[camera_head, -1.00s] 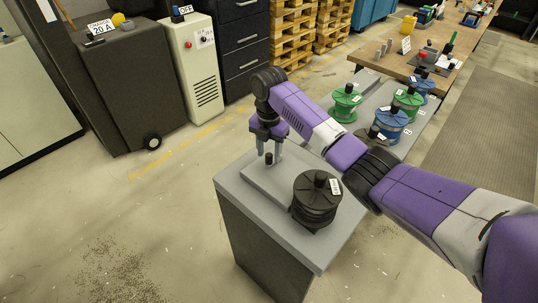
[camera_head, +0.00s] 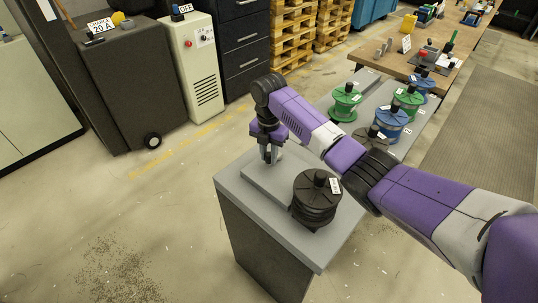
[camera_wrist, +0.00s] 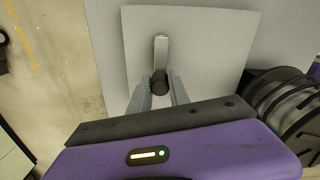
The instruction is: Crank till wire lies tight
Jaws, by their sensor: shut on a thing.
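My gripper (camera_head: 270,154) is low over the flat grey plate (camera_head: 257,178) on top of the pedestal. In the wrist view my gripper (camera_wrist: 159,88) is shut on a small dark crank knob (camera_wrist: 160,83). A short light metal crank arm (camera_wrist: 161,50) runs from the knob away from my gripper, over the plate. In the head view my fingers hide the knob. A black wire spool (camera_head: 316,200) with a white label stands upright at the right end of the pedestal, apart from my gripper. I cannot make out the wire or how tight it is.
Green and blue spools (camera_head: 391,124) stand on a grey bench behind my arm. A wooden table (camera_head: 428,62) with tools is farther back. A dark cabinet (camera_head: 134,83) and a pale machine (camera_head: 193,66) stand at the left. The floor left of the pedestal (camera_head: 249,237) is clear.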

